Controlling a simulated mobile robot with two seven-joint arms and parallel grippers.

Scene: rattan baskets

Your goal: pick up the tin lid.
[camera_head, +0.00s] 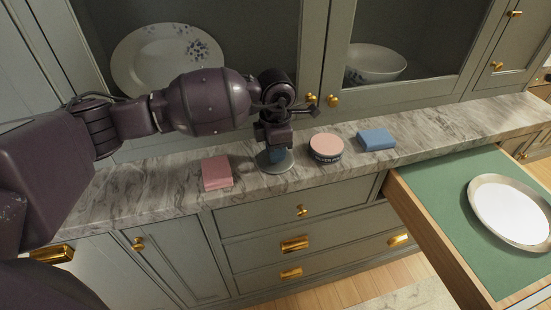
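The tin lid (276,163), a round blue-grey disc, is on the marble counter just left of the open tin (326,152). The tin has a dark label and a pink top surface. My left gripper (273,146) points down directly over the lid and hides its back part. The fingertips are small and dark, so I cannot tell whether they are apart, closed or touching the lid. My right gripper is not in view.
A pink block (217,174) lies left of the lid, and a blue block (376,140) lies right of the tin. An open drawer (430,219) with green lining holds a silver-rimmed plate (480,212). Glass-fronted cabinets with dishes stand behind the narrow counter (130,190).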

